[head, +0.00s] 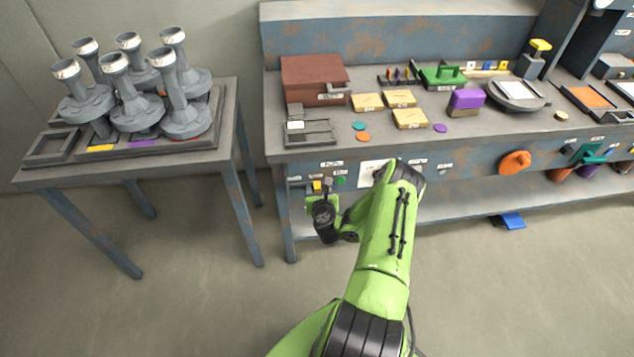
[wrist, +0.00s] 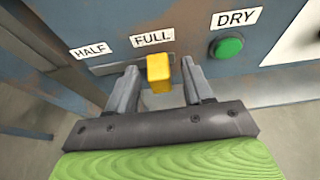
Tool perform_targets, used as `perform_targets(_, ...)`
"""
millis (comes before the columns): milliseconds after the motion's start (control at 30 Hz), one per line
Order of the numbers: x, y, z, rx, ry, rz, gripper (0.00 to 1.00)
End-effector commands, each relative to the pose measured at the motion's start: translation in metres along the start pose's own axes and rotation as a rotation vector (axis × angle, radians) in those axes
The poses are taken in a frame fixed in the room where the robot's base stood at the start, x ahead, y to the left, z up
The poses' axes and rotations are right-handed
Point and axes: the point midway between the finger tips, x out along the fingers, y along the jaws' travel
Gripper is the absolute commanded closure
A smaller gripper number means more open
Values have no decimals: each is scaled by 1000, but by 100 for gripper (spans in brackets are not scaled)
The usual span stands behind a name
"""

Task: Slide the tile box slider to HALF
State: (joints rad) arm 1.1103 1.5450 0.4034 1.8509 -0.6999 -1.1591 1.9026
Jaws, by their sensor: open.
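The yellow slider knob (wrist: 159,73) stands on a slot in the workbench front, below the FULL label (wrist: 153,37) in the wrist view. The HALF label (wrist: 90,50) is to its left, above the left part of the slot. My gripper (wrist: 160,82) is open, with one finger on each side of the knob and a visible gap to each. In the head view the knob (head: 317,186) shows small beside my wrist. My gripper's fingers are mostly hidden there by my own arm.
A green button (wrist: 228,46) under a DRY label sits right of the slider. A brown box (head: 314,80) stands on the bench top above. A side table (head: 215,150) with grey funnel-like parts is to the left. Floor between table and bench is clear.

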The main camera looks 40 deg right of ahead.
Motion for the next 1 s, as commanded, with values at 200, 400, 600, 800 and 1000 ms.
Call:
perform_targets(200, 0, 0, -1, 0, 0, -2, 49)
perform_targets(400, 0, 0, 0, 0, 0, -1, 70)
perform_targets(600, 0, 0, 0, 0, 0, -1, 100)
perform_targets(800, 0, 0, 0, 0, 0, -1, 100)
perform_targets(1000, -1, 12, 0, 4, 2, 2, 100)
